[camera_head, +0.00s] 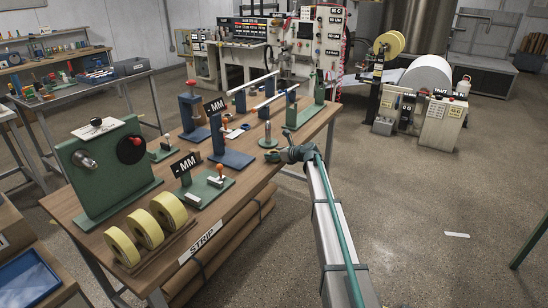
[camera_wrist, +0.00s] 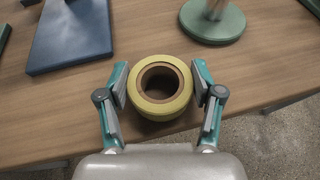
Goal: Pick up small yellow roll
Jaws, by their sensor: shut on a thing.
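The small yellow roll (camera_wrist: 160,113), a yellow ring with a brown core, lies flat between my fingers in the wrist view, over the wooden bench. My gripper (camera_wrist: 160,70) is shut on it, with one finger pad at its left side and one at its right. Whether the roll touches the bench or is slightly above it I cannot tell. In the head view my gripper (camera_head: 272,155) is at the right edge of the bench, and the roll cannot be made out there.
The bench (camera_head: 236,196) carries a round-based green stand (camera_head: 268,141) close to my gripper and a blue stand (camera_head: 231,158) to its left. Several larger yellow rolls (camera_head: 145,229) stand upright at the front end. Open floor (camera_head: 440,200) lies to the right.

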